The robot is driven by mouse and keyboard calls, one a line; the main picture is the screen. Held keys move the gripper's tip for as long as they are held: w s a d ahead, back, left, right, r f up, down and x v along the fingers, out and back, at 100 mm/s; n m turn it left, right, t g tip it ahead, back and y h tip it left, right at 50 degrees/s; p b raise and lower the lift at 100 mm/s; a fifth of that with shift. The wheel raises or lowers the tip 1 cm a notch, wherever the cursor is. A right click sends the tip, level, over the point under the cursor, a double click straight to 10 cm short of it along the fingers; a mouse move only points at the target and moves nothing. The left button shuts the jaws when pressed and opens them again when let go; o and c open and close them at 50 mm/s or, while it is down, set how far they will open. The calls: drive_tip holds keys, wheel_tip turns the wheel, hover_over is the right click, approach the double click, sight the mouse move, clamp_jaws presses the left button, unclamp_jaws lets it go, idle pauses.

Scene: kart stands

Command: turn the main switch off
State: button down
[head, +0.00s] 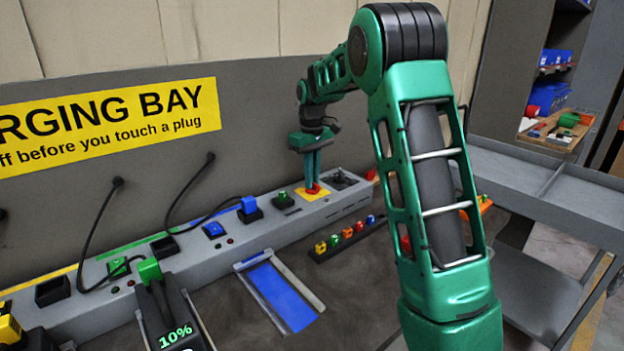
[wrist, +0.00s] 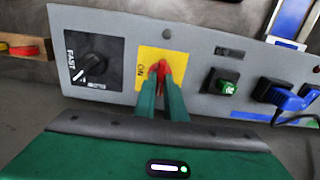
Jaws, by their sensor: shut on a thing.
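The main switch is a red lever (wrist: 162,69) on a yellow plate (wrist: 148,58) marked "ON", set in the grey charging strip. In the head view the yellow plate (head: 324,192) is near the strip's right end, with a little of the red lever (head: 311,190) showing at the fingertips. My green gripper (head: 313,184) comes down onto it from above. In the wrist view my gripper (wrist: 161,76) is shut on the red lever, one finger on each side. The fingers hide part of the lever and plate, so its exact angle is hard to tell.
A black "FAST" knob (wrist: 90,67) sits on one side of the yellow plate; a green rocker (wrist: 223,84) and a blue plug (wrist: 290,99) are on the other. A rack of small coloured pieces (head: 347,238) stands in front. A grey cart (head: 560,190) is at right.

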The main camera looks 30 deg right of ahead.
drive_tip(key=shift+w+r, duration=0.15)
drive_tip(key=c, duration=1.8)
unclamp_jaws()
wheel_tip(320, 180, up, 10)
drive_tip(key=shift+r, duration=0.25)
